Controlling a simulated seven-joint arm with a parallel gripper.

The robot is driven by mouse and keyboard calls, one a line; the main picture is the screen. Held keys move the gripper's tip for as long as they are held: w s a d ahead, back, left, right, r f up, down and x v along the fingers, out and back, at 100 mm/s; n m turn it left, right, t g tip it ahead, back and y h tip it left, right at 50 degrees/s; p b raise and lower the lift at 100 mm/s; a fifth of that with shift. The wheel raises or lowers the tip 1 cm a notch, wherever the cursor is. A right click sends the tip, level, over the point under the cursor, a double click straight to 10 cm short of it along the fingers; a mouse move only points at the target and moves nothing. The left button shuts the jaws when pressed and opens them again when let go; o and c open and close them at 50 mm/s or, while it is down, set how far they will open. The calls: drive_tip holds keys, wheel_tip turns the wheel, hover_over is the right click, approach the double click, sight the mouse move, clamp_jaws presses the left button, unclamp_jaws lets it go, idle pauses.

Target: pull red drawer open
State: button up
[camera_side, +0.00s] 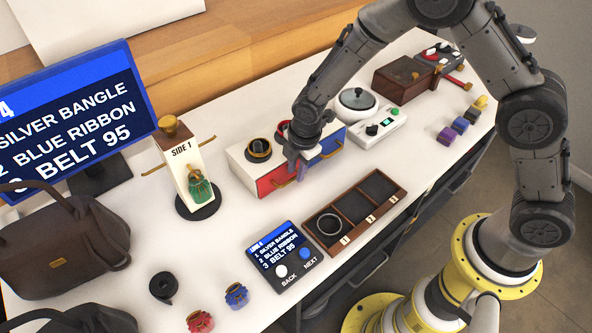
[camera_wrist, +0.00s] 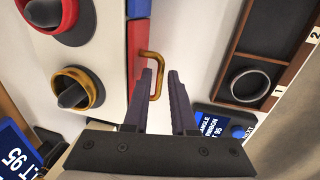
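The red drawer (camera_side: 268,184) is the left one in the front of a white cabinet (camera_side: 241,170) and looks closed, flush with the front. Its brass handle (camera_side: 284,184) shows beside my gripper (camera_side: 297,172), which covers part of the red front. In the wrist view, the red drawer's front (camera_wrist: 138,38) is a narrow strip. The handle's bar (camera_wrist: 159,75) lies between the two fingertips of my gripper (camera_wrist: 162,78). One finger is on the drawer side of the bar, the other outside it. The fingers are apart, with gaps visible.
The blue drawer (camera_side: 331,142) is to the right in the same cabinet. A list screen (camera_side: 285,250) with buttons stands left of the tray. White table shows between cabinet and tray.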

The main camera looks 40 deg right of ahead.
drive_tip(key=shift+w+f, duration=0.1)
drive_tip(key=shift+f, duration=0.4)
clamp_jaws()
drive_tip(key=shift+r, duration=0.1)
idle(1.1)
